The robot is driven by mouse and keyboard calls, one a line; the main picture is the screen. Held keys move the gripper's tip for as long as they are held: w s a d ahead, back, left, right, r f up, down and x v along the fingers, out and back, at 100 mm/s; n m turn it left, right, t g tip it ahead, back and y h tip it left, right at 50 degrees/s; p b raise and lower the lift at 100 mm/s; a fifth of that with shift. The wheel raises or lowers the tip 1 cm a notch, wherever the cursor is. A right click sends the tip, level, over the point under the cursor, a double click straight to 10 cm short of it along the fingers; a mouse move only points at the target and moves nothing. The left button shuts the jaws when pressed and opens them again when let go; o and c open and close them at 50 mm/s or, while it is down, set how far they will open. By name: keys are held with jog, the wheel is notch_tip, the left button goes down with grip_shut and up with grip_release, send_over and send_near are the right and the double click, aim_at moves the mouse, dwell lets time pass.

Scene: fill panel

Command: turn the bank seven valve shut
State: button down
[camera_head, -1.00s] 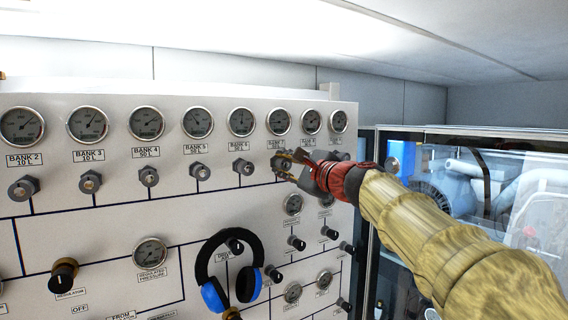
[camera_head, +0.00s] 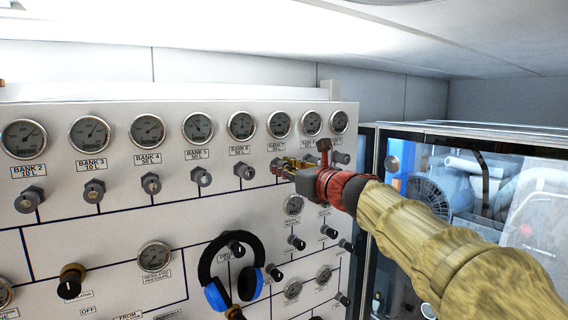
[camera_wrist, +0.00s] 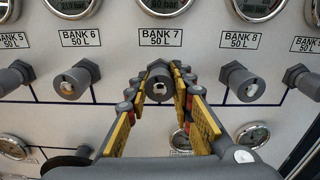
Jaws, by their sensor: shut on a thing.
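The bank seven valve (camera_wrist: 159,84) is a dark grey knob below the "BANK 7 50 L" label (camera_wrist: 161,38) in the wrist view. My gripper (camera_wrist: 160,90) has its yellow-padded fingers on both sides of this knob and is shut on it. In the head view my gripper (camera_head: 281,167) reaches the panel (camera_head: 120,215) from the right, below the bank seven gauge (camera_head: 280,124). There the fingers mostly hide the knob.
The bank six valve (camera_wrist: 76,82) and bank eight valve (camera_wrist: 240,83) stand close on either side. Blue and black headphones (camera_head: 217,292) hang on the lower panel. A glass-fronted cabinet (camera_head: 480,190) stands at the right.

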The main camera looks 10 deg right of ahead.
jog(key=shift+f+m+p, duration=0.15)
jog(key=shift+m+p, duration=0.3)
jog(key=shift+m, duration=0.4)
jog(key=shift+f+m+p, duration=0.15)
jog(key=shift+m+p, duration=0.25)
jog(key=shift+m, duration=0.45)
jog(key=shift+f, duration=0.1)
jog(key=c, duration=2)
grip_release()
jog(key=o, duration=0.5)
jog(key=shift+r, duration=0.25)
jog(key=shift+c, duration=0.2)
jog(key=shift+s, duration=0.1)
jog(key=v, duration=1.2)
jog(key=shift+o, duration=0.2)
jog(key=shift+r, duration=0.1)
